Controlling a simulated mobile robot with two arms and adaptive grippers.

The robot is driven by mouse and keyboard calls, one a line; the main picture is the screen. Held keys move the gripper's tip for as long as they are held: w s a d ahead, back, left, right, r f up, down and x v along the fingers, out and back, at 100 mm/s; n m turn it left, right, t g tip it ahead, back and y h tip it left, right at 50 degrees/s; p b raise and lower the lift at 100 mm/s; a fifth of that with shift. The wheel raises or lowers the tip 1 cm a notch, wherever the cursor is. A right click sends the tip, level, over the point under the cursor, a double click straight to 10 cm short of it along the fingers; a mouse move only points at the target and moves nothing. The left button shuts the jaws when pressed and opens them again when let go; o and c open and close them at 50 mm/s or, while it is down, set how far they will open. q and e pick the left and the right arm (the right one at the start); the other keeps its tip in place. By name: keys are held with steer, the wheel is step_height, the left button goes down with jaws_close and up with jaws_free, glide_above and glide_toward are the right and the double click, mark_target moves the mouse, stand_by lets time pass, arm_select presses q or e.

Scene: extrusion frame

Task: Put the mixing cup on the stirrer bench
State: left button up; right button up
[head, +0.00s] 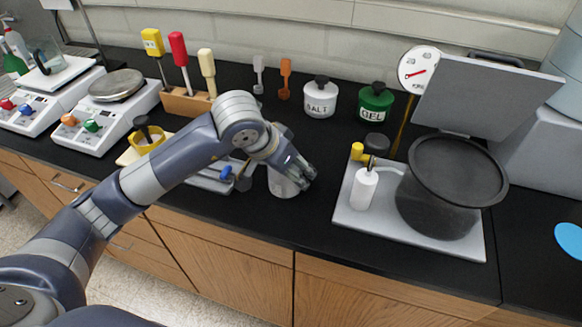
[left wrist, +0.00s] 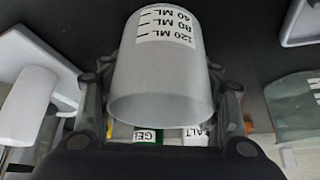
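The mixing cup (head: 283,186) is whitish and translucent. In the left wrist view the cup (left wrist: 165,75) shows dark ML marks on a white label, upside down in the picture. My left gripper (head: 303,178) has its fingers on both sides of the cup and looks shut on it. The cup is at the front of the black counter; I cannot tell whether it touches the top. I cannot tell for sure which fixture is the stirrer bench; a grey device with a blue knob (head: 226,173) is partly hidden behind my left arm. My right gripper is not in view.
Right of the cup a grey board (head: 405,236) bears a white pump bottle (head: 364,188) and a black pot (head: 452,185). Salt (head: 320,103) and gel (head: 375,104) jars stand behind. White devices with knobs (head: 112,113) stand at the left. Dark counter is free right of the gripper.

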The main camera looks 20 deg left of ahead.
arm_select(q)
steer(key=shift+o, duration=1.3)
steer(key=shift+a, duration=0.1)
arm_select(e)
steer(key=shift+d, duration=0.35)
arm_select(q)
steer(key=shift+r, duration=0.2)
steer(key=shift+s+r, duration=0.15)
steer(key=shift+r, duration=0.15)
steer(key=b+v, duration=0.1)
steer(key=v, duration=1)
steer(key=shift+s, duration=0.15)
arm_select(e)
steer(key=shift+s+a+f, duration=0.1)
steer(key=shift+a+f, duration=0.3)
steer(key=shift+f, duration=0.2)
arm_select(q)
steer(key=shift+r, duration=0.1)
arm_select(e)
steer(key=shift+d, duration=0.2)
